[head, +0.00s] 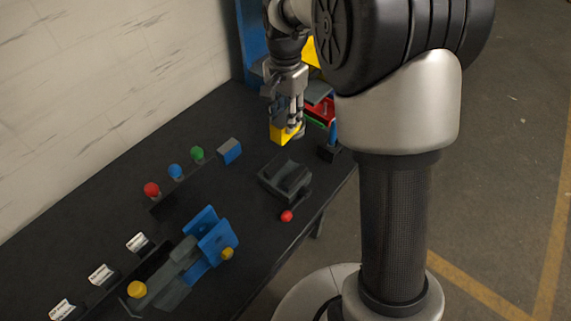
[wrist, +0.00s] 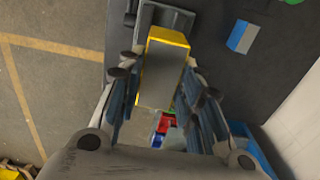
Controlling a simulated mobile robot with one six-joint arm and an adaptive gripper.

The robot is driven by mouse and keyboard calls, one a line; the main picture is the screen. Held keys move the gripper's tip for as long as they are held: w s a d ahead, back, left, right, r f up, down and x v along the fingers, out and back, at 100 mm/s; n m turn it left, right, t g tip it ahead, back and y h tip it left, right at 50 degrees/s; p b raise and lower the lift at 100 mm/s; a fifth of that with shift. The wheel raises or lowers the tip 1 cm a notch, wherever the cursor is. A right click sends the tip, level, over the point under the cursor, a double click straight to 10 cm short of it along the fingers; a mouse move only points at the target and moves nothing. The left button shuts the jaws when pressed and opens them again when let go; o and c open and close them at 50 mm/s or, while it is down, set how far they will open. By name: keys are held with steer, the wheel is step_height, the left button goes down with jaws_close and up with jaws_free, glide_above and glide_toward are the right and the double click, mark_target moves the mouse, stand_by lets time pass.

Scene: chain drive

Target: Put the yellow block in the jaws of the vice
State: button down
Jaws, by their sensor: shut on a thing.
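My gripper (head: 288,122) is shut on the yellow block (head: 281,134) and holds it above the far right part of the dark table. In the wrist view the block (wrist: 165,68), with yellow edges and a grey face, sits between the fingers of my gripper (wrist: 157,75). The vice (head: 285,180) looks like a dark grey low body with two raised jaws and a red ball at its front. It is nearer the head camera than the block. In the wrist view the vice (wrist: 178,20) shows partly behind the block's far end; the block hides some of it.
A blue and grey block (head: 229,151) lies left of the vice. Red, blue and green knobs (head: 173,171) stand in a row. A blue-plated mechanism (head: 210,235) with yellow knobs is in front. Coloured bins (head: 322,110) stand behind my gripper. Bare table surrounds the vice's left side.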

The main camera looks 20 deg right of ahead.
mark_target(285, 136)
step_height(285, 136, down, 20)
steer(key=b, duration=0.4)
steer(key=shift+w+r, duration=0.15)
steer(key=shift+r, duration=0.05)
steer(key=shift+b, duration=0.3)
steer(key=shift+f, duration=0.15)
steer(key=c, duration=1.1)
jaws_free()
step_height(285, 136, up, 12)
steer(key=p, duration=0.2)
steer(key=shift+p, duration=0.4)
steer(key=s+r+n+t, duration=0.3)
steer(key=s+r+n, duration=0.3)
steer(key=s+r, duration=1.05)
steer(key=s+n, duration=0.1)
steer(key=s, duration=0.2)
steer(key=s+n+t, duration=0.1)
steer(key=s+n, duration=0.1)
steer(key=s, duration=0.2)
steer(key=s+n, duration=0.1)
steer(key=s, duration=0.3)
steer(key=shift+s+f+n+t, duration=0.25)
steer(key=shift+f+n+t, duration=0.05)
